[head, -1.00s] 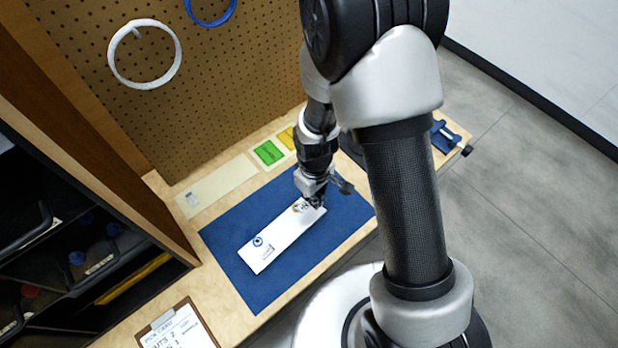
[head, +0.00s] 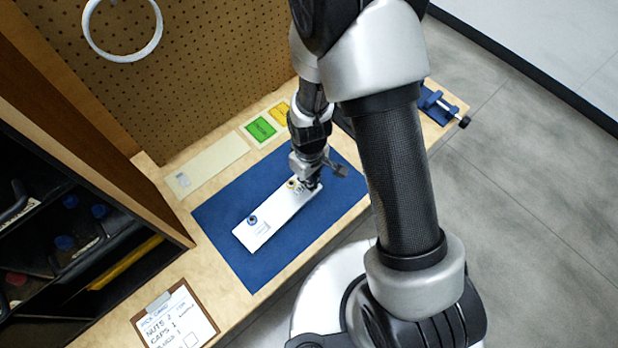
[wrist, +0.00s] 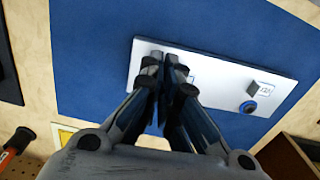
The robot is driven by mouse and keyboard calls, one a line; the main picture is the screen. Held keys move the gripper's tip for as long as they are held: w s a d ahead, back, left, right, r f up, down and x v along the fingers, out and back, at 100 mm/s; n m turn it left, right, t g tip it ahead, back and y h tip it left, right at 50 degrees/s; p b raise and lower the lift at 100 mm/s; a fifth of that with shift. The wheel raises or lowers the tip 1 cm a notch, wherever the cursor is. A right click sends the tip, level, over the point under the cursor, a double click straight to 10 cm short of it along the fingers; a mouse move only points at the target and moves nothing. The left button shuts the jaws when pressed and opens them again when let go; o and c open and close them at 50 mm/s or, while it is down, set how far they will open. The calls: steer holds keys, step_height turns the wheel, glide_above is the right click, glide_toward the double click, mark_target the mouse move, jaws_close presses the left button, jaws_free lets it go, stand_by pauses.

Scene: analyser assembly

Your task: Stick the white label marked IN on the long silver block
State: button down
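The long silver block (head: 276,222) lies flat on the blue mat (head: 225,215), looking almost white. It carries a blue ring (head: 252,220) and a small marked rectangle (head: 262,229) near one end, and a yellow ring (head: 292,184) near the other. The rectangle's marking is too small to read. My gripper (wrist: 166,60) points down at the block's far end, its fingers drawn together. In the wrist view the fingers cover part of the block (wrist: 215,72). A small outlined patch shows beside the fingertips. I cannot make out an IN label or anything held.
A cream strip (head: 215,165) with a small pale piece (head: 183,180) lies left of the mat. Green (head: 260,129) and yellow (head: 280,112) cards lie beyond. A clipboard (head: 175,318) lies in front, a blue clamp-like tool (head: 438,104) at the right. The mat's near left part is clear.

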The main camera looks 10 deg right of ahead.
steer(key=shift+f+b, duration=0.4)
steer(key=shift+f, duration=0.05)
stand_by(0.7)
steer(key=shift+f, duration=0.3)
steer(key=shift+f+b, duration=1)
steer(key=shift+b, duration=0.3)
stand_by(2.7)
steer(key=c, duration=2.3)
jaws_free()
steer(key=o, duration=0.6)
steer(key=shift+o, duration=0.5)
steer(key=o, duration=0.4)
steer(key=shift+o, duration=0.2)
steer(key=shift+r, duration=0.1)
